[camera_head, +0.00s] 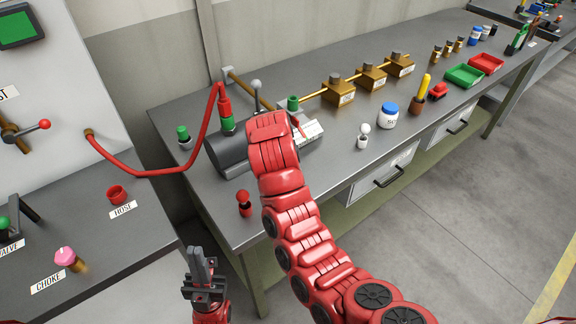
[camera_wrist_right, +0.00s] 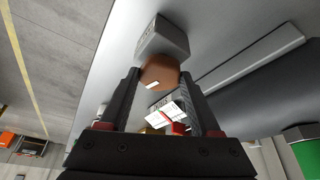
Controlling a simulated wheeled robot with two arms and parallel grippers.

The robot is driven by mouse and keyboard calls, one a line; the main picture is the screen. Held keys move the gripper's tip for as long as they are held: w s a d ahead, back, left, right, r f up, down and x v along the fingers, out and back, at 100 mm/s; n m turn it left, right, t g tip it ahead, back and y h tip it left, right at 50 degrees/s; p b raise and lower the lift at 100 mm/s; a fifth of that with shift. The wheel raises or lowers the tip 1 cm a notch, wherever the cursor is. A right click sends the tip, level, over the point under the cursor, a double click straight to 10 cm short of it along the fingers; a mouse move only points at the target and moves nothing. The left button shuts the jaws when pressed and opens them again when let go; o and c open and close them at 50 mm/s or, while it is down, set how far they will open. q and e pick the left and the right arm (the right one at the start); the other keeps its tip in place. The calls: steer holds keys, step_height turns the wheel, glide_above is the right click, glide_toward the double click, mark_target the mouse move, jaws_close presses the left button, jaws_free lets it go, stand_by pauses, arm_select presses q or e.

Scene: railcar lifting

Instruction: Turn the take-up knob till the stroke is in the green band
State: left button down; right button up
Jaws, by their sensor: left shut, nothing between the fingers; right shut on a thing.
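The copper-brown take-up knob (camera_wrist_right: 160,72) sits between the fingertips of my right gripper (camera_wrist_right: 163,78) in the right wrist view, and the gripper is shut on it. A white scale plate (camera_wrist_right: 176,118) with a red line and a little green shows beyond the fingers; I cannot tell where the stroke reads. In the head view my right arm hides the knob and the gripper. The dark grey cylinder (camera_head: 230,153) lies on the bench beside that arm, with the white plate (camera_head: 313,130) at its right end. My left gripper (camera_head: 200,255) is shut and empty, low in front of the benches.
A red hose (camera_head: 205,125) runs from the left panel to the cylinder. A red-topped peg (camera_head: 244,200) stands near the bench's front edge. A white jar (camera_head: 387,118) with a blue lid and brass blocks (camera_head: 371,77) stand further right. The floor on the right is clear.

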steer(key=m+h, duration=0.1)
steer(key=m, duration=0.1)
steer(key=shift+w+m+g, duration=0.1)
steer(key=shift+m+g, duration=0.2)
steer(key=shift+m, duration=0.1)
steer(key=shift+m+h+b, duration=0.3)
steer(key=shift+m, duration=0.6)
steer(key=shift+w+m+g+b, duration=0.1)
steer(key=shift+m+g+b, duration=0.5)
steer(key=shift+m, duration=0.4)
steer(key=shift+a+f+m+g+h+b, duration=0.1)
steer(key=shift+a+m+g+h+b, duration=0.15)
steer(key=shift+m+b, duration=0.75)
steer(key=shift+d+b, duration=0.1)
steer(key=shift+b, duration=0.25)
steer(key=o, duration=1.4)
steer(key=shift+c, duration=0.2)
